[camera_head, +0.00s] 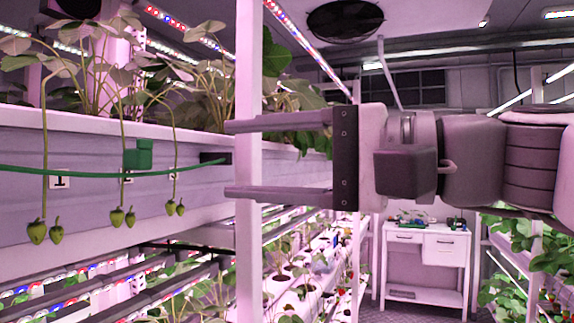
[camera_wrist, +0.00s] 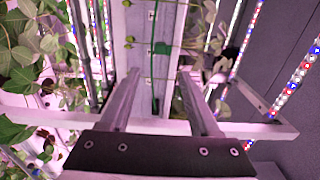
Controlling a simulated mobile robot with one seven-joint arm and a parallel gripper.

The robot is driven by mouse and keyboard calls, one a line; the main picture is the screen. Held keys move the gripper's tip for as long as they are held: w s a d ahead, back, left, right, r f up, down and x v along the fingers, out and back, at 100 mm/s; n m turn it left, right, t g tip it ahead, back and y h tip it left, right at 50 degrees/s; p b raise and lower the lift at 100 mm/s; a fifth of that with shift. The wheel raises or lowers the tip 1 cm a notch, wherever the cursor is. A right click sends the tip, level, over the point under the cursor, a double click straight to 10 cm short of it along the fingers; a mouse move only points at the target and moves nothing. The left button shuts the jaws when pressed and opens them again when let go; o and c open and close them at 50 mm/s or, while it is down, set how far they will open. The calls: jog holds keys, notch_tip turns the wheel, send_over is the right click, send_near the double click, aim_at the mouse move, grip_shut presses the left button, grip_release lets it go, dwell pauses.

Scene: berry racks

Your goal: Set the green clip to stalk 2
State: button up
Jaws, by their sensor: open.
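The green clip (camera_head: 138,155) sits on a green wire (camera_head: 75,173) along the rack's front. In the head view it is beside or over stalk 2 (camera_head: 122,100), the middle stalk, and the label below is mostly hidden. I cannot tell whether the stalk is inside the clip. The clip also shows in the wrist view (camera_wrist: 161,47), beyond the fingertips. My gripper (camera_head: 229,160) is open and empty, right of the clip and apart from it. Its fingers (camera_wrist: 157,74) point at the rack's front face.
Stalk 1 (camera_head: 44,130) and stalk 3 (camera_head: 174,130) hang either side, with green berries. A white post (camera_head: 248,60) stands by my fingers. A dark block (camera_head: 215,158) is at the wire's right end. A white cabinet (camera_head: 440,250) stands far back.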

jog(key=shift+v, duration=1.1)
jog(key=d+f+n+h, duration=0.1)
jog(key=d+f+h, duration=0.4)
jog(key=f, duration=0.7)
jog(key=s+d+f+n+h, duration=0.1)
jog(key=d+f+h, duration=0.3)
jog(key=f, duration=0.9)
jog(key=d+f+n+g+h, duration=0.1)
jog(key=d+f+h, duration=0.4)
jog(key=f, duration=0.7)
jog(key=shift+s+d+f+n+h, duration=0.15)
jog(key=shift+s+d+n+h, duration=0.3)
jog(key=shift+h, duration=0.65)
jog(key=shift+d+f+n, duration=0.25)
jog(key=shift+d+f, duration=0.05)
jog(key=shift+c, duration=1)
jog(key=shift+a, duration=0.1)
